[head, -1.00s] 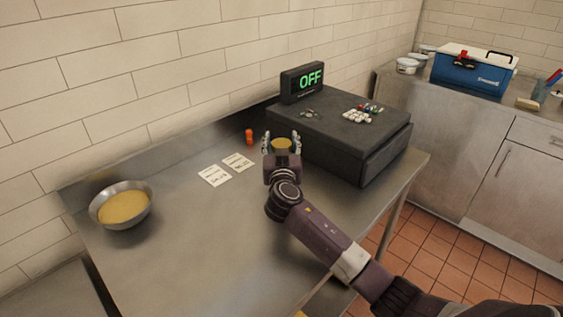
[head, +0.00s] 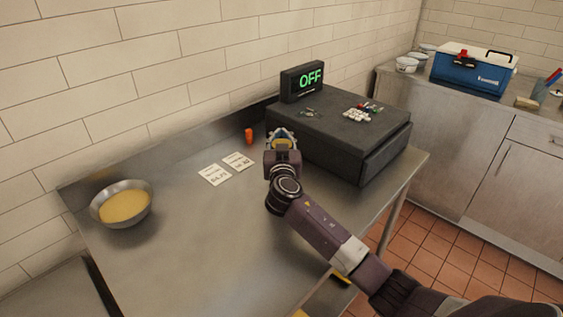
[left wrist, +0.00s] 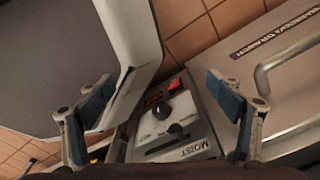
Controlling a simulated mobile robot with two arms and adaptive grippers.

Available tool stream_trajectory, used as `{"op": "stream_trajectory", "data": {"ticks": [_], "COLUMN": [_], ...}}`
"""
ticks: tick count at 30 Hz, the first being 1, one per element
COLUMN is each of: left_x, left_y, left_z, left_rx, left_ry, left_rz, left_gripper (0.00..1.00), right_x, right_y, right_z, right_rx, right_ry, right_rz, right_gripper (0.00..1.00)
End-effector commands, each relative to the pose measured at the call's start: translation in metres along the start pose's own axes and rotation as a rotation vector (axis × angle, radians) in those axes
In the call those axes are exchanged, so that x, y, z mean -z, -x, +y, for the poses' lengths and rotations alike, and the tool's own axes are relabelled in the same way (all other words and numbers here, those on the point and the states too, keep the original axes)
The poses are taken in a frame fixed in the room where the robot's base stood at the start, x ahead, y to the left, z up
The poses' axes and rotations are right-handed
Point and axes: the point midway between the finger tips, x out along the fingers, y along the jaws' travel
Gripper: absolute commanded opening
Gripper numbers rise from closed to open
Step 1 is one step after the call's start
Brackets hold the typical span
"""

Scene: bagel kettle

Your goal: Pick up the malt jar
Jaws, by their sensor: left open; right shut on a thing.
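The malt jar (head: 281,145), of which only a round tan top shows, stands at the near left side of the dark box. My right gripper (head: 282,136) is shut on it, with its fingers around the jar's sides. The wrist hides the jar's lower part, so I cannot tell whether it touches the table. My left gripper (left wrist: 160,92) is open and empty in the left wrist view, above a grey control panel (left wrist: 172,125) marked MOIST.
An orange container (head: 249,136), two paper cards (head: 215,174) and a steel bowl of yellow contents (head: 122,205) lie left. A blue cooler (head: 473,75) sits on the far counter.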

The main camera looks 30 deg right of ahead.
Motion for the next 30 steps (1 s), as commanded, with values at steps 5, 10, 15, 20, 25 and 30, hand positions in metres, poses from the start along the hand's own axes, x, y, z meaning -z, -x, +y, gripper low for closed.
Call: {"op": "stream_trajectory", "data": {"ticks": [5,10,15,20,25,30], "left_x": [0.0,-0.001,-0.001,-0.001,-0.001,-0.001], "left_y": [-0.001,0.0,-0.001,0.0,0.001,0.001], "left_z": [0.0,0.0,0.0,0.0,-0.001,-0.001], "left_rx": [0.0,0.0,0.0,0.001,0.001,0.001], "left_ry": [0.0,0.001,0.001,0.001,0.001,0.002], "left_rz": [-0.001,-0.001,-0.001,-0.002,-0.002,-0.002], "left_gripper": [0.85,0.85,0.85,0.85,0.85,0.85], "right_x": [-0.008,-0.007,-0.007,0.002,0.029,0.07], "right_y": [0.001,0.001,0.001,0.001,0.001,0.0], "right_z": [0.0,-0.001,-0.001,-0.001,-0.001,-0.001], "right_rx": [0.0,0.0,0.0,0.0,0.001,0.001], "right_ry": [0.002,0.002,0.002,0.0,-0.003,-0.006], "right_rz": [-0.012,-0.011,-0.013,-0.011,-0.005,0.0], "right_gripper": [0.0,0.0,0.0,0.0,0.0,0.0]}}
